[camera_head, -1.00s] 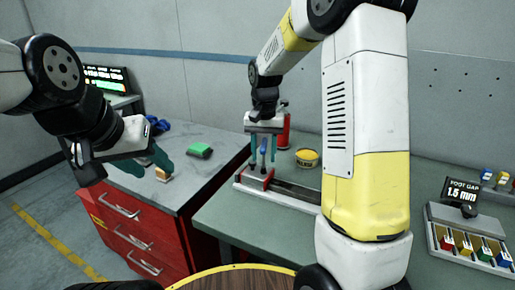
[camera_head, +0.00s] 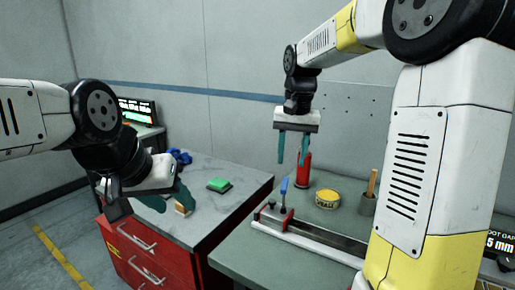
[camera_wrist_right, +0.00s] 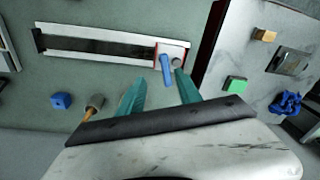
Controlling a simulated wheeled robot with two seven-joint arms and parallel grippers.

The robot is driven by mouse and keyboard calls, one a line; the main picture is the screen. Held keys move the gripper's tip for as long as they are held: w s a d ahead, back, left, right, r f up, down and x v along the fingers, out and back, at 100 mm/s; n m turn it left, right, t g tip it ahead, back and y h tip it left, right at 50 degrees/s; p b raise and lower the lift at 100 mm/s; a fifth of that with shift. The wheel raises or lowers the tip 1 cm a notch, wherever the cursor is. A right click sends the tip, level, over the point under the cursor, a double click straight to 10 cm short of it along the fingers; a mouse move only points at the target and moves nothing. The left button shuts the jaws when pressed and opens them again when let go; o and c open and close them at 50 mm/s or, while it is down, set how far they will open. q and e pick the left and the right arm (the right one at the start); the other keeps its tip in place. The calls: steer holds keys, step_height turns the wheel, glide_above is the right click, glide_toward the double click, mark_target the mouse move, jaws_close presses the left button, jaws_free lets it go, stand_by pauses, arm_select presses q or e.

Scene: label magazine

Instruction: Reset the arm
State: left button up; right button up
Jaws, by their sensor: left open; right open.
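My right gripper (camera_head: 292,148) hangs from the right arm with its two teal fingers pointing down and apart, empty, above the green bench. Below it is a clamp with a blue lever (camera_head: 284,187) on a red block at the left end of a metal rail (camera_head: 312,238). In the right wrist view the blue lever (camera_wrist_right: 166,70) shows between and beyond the open teal fingers (camera_wrist_right: 158,88), apart from them. My left gripper (camera_head: 168,200) is open over the grey top of the red cabinet, close to a small wooden block (camera_head: 183,209); I cannot tell whether they touch.
A green-topped pad (camera_head: 219,185) and blue crumpled item (camera_head: 180,157) lie on the red cabinet (camera_head: 150,255). A blue cube (camera_wrist_right: 61,100) shows in the right wrist view.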

steer(key=s+d+n+t+y, duration=0.1)
steer(key=s+t, duration=0.4)
steer(key=s, duration=1.4)
steer(key=shift+s+d+f+n+y, duration=0.15)
steer(key=shift+s+d+n+y, duration=0.25)
steer(key=shift+n, duration=0.6)
steer(key=shift+w, duration=0.1)
steer(key=m+g+h, duration=0.2)
steer(key=m+g, duration=0.1)
steer(key=g, duration=0.3)
glide_above(285, 183)
step_height(285, 183, down, 4)
steer(key=shift+r, duration=0.1)
steer(key=shift+w+f+m, duration=0.1)
steer(key=shift+f+m, duration=0.1)
steer(key=shift+m, duration=0.1)
steer(key=shift+f, duration=3.85)
